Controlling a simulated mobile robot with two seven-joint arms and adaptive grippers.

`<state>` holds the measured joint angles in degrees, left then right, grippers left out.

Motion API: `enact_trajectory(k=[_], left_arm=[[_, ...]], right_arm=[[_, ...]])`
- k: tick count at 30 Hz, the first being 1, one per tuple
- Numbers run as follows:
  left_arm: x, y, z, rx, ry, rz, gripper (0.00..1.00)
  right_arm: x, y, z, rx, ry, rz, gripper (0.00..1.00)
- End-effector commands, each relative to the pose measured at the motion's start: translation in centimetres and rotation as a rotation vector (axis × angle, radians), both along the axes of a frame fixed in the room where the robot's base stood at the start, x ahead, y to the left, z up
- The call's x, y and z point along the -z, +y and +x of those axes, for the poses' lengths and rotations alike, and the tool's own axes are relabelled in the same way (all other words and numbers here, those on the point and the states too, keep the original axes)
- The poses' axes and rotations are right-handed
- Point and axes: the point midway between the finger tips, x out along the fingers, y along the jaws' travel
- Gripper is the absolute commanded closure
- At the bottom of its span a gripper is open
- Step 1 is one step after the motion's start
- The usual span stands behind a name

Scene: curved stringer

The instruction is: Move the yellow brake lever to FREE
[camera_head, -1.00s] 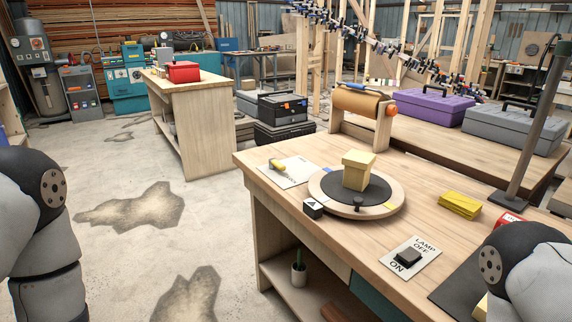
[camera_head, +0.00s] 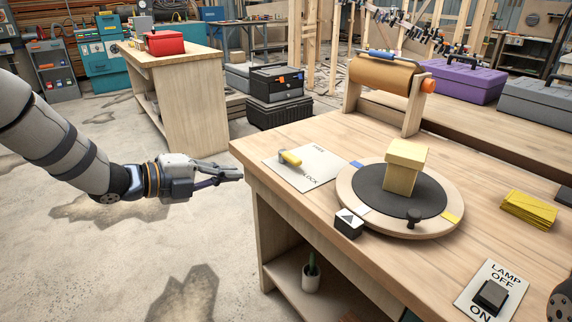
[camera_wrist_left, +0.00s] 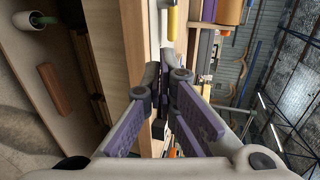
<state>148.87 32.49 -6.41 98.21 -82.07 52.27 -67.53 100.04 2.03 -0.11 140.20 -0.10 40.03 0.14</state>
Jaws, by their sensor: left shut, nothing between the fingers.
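The yellow brake lever (camera_head: 290,158) sits on a white plate (camera_head: 306,168) at the table's left corner. The lever's yellow handle (camera_wrist_left: 172,22) also shows at the top of the left wrist view. My left gripper (camera_head: 238,174) is shut and empty, just off the table's left edge, to the left of the plate and apart from the lever. Its fingers (camera_wrist_left: 163,75) show in the left wrist view. My right gripper is not in view.
A round turntable (camera_head: 348,196) with a wooden block (camera_head: 404,170) on it stands right of the plate. A small black arrow block (camera_head: 348,222) sits at its front. The floor left of the table is clear.

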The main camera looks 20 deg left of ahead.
Motion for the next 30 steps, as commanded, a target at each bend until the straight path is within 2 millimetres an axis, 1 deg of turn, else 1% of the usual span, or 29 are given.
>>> enact_trajectory(k=[5,8,11,22,27,30], left_arm=[[0.0,-0.1,0.0,-0.001,0.002,-0.002,1.00],[0.4,-0.5,0.5,0.000,0.003,-0.002,1.00],[1.1,-1.5,1.7,0.002,0.006,-0.001,1.00],[3.6,-6.2,7.7,0.000,0.008,-0.003,1.00],[3.2,-7.8,9.8,-0.001,0.005,-0.003,1.00],[3.1,-8.2,10.4,-0.002,0.004,-0.003,1.00]], right_arm=[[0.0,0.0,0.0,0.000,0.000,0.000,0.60],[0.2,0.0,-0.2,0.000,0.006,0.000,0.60],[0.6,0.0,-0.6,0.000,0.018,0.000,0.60],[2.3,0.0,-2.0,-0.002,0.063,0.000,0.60],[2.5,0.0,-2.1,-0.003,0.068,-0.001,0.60],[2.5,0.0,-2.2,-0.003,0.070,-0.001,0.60]])
